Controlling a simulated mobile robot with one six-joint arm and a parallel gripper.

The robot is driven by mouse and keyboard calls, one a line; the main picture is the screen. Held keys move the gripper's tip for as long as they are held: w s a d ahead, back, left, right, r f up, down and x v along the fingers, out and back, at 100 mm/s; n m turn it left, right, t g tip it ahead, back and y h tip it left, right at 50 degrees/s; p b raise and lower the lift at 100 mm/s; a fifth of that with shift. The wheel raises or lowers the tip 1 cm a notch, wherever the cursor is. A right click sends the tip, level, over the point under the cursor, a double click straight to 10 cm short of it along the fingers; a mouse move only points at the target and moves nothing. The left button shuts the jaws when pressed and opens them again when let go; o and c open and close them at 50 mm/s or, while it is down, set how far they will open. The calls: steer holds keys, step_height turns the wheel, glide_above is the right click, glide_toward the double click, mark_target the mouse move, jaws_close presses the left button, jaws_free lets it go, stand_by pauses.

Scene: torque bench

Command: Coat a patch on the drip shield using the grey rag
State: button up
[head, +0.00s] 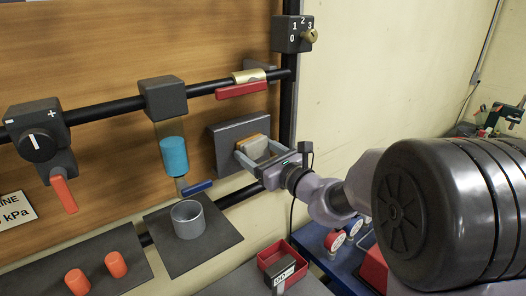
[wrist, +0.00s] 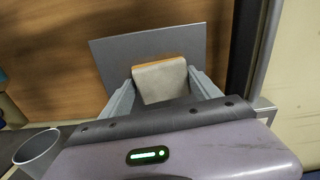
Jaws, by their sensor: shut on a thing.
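My gripper (head: 258,150) is shut on a pale grey, block-like rag (wrist: 160,86). The fingers grip it from both sides in the wrist view. An orange-tan band shows along the rag's far edge. The drip shield (head: 226,133), a plain dark grey plate on the wall, is directly behind the rag. In the wrist view the shield (wrist: 108,58) shows bare around the rag's top and sides. The rag is at or very close to its face; I cannot tell if they touch. The shield's surface behind the rag is hidden.
A grey cup (head: 187,220) stands on a dark plate left of my gripper, below a blue cylinder (head: 174,157). A blue-handled valve (head: 197,187) and a red-handled valve (head: 241,89) are nearby. A black post (head: 289,110) rises right of the shield. A red bin (head: 283,262) sits below.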

mark_target(228, 153)
steer(key=s+a, duration=0.1)
steer(key=s+a+b, duration=0.1)
steer(key=a, duration=0.1)
steer(key=s+a, duration=0.1)
steer(key=a, duration=0.1)
steer(key=shift+s+a+b, duration=0.25)
steer(key=shift+s+b, duration=0.1)
steer(key=shift+s, duration=0.05)
steer(key=shift+r, duration=0.1)
steer(key=shift+w+d, duration=3.1)
steer(key=shift+d, duration=1.5)
steer(key=shift+s+a+b, duration=0.55)
steer(key=shift+s+a, duration=0.5)
steer(key=shift+a, duration=0.5)
steer(key=shift+s+a+b, duration=0.5)
steer(key=shift+s+a, duration=0.55)
steer(key=shift+a, duration=0.5)
steer(key=shift+s+a+b, duration=0.55)
steer(key=shift+s+a, duration=0.5)
steer(key=shift+a, duration=0.5)
steer(key=shift+w+d, duration=0.1)
steer(key=shift+d, duration=0.1)
steer(key=shift+s+d, duration=0.2)
steer(key=shift+s, duration=0.15)
steer(key=shift+b+v, duration=0.3)
steer(key=shift+v, duration=2.3)
